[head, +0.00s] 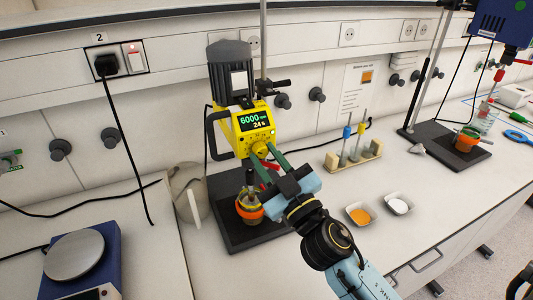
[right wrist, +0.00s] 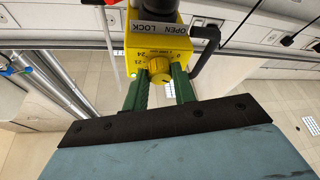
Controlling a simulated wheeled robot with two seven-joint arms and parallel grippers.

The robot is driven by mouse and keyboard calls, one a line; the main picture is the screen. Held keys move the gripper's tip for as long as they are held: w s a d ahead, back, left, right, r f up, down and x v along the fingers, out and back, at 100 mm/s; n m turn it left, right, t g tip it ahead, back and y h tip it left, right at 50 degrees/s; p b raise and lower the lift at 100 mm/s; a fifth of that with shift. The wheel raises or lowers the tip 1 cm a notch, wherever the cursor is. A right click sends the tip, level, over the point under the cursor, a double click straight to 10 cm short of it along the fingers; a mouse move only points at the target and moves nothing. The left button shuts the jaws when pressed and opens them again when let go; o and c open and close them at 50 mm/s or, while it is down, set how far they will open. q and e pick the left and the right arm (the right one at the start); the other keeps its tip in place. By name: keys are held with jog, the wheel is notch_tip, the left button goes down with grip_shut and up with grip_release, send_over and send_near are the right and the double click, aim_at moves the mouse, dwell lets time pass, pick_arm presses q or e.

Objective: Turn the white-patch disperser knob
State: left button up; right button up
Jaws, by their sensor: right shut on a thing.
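The yellow disperser (head: 252,122) stands at the back of the bench, with a dark grey motor top and a white patch (head: 238,82) on it. Its display reads 6000 and, below, 24. Its round yellow knob (head: 260,148) faces forward on the lower front. My right gripper (head: 266,158) reaches up from the lower right with its green fingers at the knob. In the right wrist view the fingers (right wrist: 160,84) lie on either side of the knob (right wrist: 159,70), shut on it. The knob's sides are partly hidden by the fingers. My left gripper is not in view.
Below the disperser, a vessel with an orange band (head: 249,208) stands on a black base (head: 232,236). A wooden rack (head: 352,160) and two small dishes, orange (head: 360,214) and white (head: 398,205), are to the right. A balance (head: 75,254) stands at left.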

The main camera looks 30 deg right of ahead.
jog(key=n+g+y+p, duration=0.1)
jog(key=n+p, duration=0.2)
jog(key=n+g+y+p, duration=0.1)
jog(key=n+p, duration=0.1)
jog(key=n, duration=0.2)
jog(key=r+n+g+y+p, duration=0.1)
jog(key=n+p, duration=0.2)
jog(key=shift+d+y+p, duration=0.25)
jog(key=shift+y+p, duration=0.05)
jog(key=shift+n+g+p, duration=0.3)
jog(key=shift+n+p, duration=0.15)
jog(key=shift+n, duration=0.45)
jog(key=shift+n+g+p, duration=0.35)
jog(key=shift+n+g, duration=0.05)
jog(key=shift+n, duration=0.7)
jog(key=o, duration=1)
jog(key=shift+f, duration=0.1)
jog(key=shift+b+v, duration=2.4)
jog(key=shift+v, duration=4.25)
